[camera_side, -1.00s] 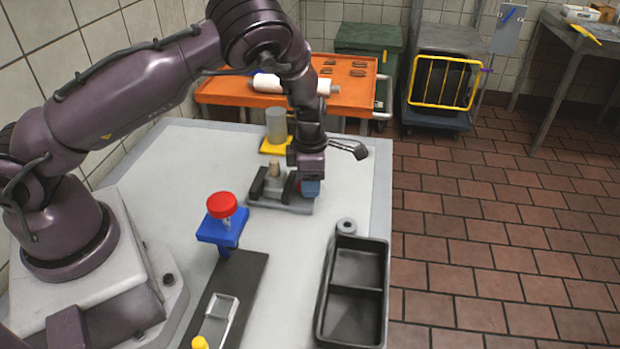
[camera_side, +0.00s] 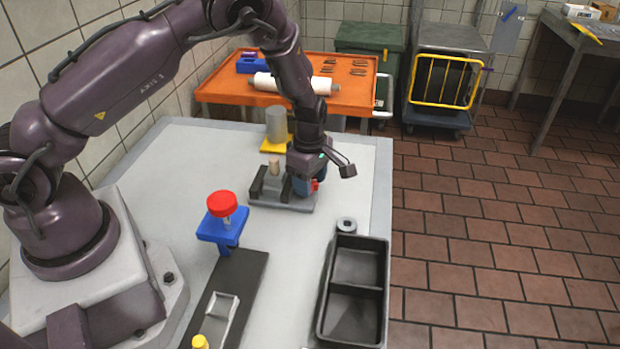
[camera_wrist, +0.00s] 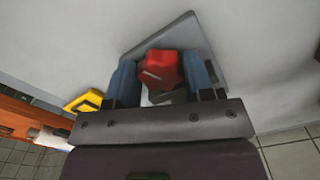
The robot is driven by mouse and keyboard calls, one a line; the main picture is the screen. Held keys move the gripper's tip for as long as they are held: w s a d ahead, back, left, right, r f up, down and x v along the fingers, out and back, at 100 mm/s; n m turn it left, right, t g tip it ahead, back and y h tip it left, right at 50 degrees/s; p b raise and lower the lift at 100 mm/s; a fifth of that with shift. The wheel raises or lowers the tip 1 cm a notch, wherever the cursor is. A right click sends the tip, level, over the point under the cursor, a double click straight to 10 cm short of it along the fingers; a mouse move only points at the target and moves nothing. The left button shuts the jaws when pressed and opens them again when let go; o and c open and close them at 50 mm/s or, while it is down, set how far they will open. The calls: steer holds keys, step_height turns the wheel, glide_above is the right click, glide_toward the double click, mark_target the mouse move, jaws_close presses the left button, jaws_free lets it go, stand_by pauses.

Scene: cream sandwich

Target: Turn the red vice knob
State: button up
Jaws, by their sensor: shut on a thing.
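The vice (camera_side: 282,200) is a grey block on a flat base at the back of the white table, with a tan peg (camera_side: 274,167) standing in its jaws. The red vice knob (camera_side: 315,185) is on the right side of the vice, mostly hidden by my gripper (camera_side: 309,186). In the wrist view the red knob (camera_wrist: 160,68) sits between the two blue fingers of my gripper (camera_wrist: 161,75), over the grey vice base (camera_wrist: 205,45). My gripper is shut on the knob.
A red-topped knob on a blue stand (camera_side: 222,205) is nearer the front. A black two-part tray (camera_side: 324,300) lies at the front right with a grey ring (camera_side: 346,225) behind it. A grey cylinder on a yellow base (camera_side: 276,127) stands behind the vice. An orange cart (camera_side: 225,94) is beyond the table.

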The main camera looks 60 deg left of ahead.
stand_by(0.4)
steer(key=o, duration=0.6)
steer(key=shift+o, duration=0.2)
steer(key=shift+r, duration=0.1)
step_height(320, 180, up, 13)
